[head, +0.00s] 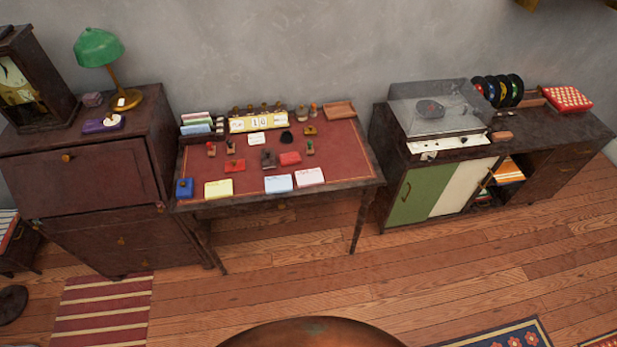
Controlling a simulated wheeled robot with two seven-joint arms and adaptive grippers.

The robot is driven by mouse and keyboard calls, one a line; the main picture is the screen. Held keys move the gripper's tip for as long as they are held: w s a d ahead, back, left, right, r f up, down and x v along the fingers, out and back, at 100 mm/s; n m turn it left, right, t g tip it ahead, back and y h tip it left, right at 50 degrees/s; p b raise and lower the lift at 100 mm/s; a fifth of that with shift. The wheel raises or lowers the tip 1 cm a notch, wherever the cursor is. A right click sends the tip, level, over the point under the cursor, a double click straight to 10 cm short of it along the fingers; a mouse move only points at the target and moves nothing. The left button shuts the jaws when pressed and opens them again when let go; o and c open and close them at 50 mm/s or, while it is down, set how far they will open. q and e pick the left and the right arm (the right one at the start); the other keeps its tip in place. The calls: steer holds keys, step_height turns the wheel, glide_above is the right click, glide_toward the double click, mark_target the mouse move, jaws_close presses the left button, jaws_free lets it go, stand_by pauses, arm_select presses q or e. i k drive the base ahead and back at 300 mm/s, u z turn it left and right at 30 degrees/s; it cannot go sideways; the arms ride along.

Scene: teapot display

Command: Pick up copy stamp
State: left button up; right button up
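A desk (187,207) with a red top stands against the wall. Several small stamp-like items with handles stand on it, among them one at the left (211,149), one beside it (230,147) and one at the right (310,147). A row of similar handled pieces stands along the back (265,107), and two more stand at the back right (300,111). The lettering is too small to tell which is the copy stamp. Neither of my grippers is in view.
Coloured paper pads (218,189), a blue box (184,187), red pads (289,158) and a date display (258,123) share the desk. A dark cabinet (85,172) stands left, a record-player cabinet (433,190) right. Wooden floor in front is partly clear; a rounded brown surface (310,333) fills the bottom centre.

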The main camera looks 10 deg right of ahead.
mark_target(310, 147)
steer(key=z, duration=0.05)
steer(key=k, duration=0.5)
steer(key=u, duration=0.65)
steer(key=i, duration=1.6)
steer(key=z, duration=0.55)
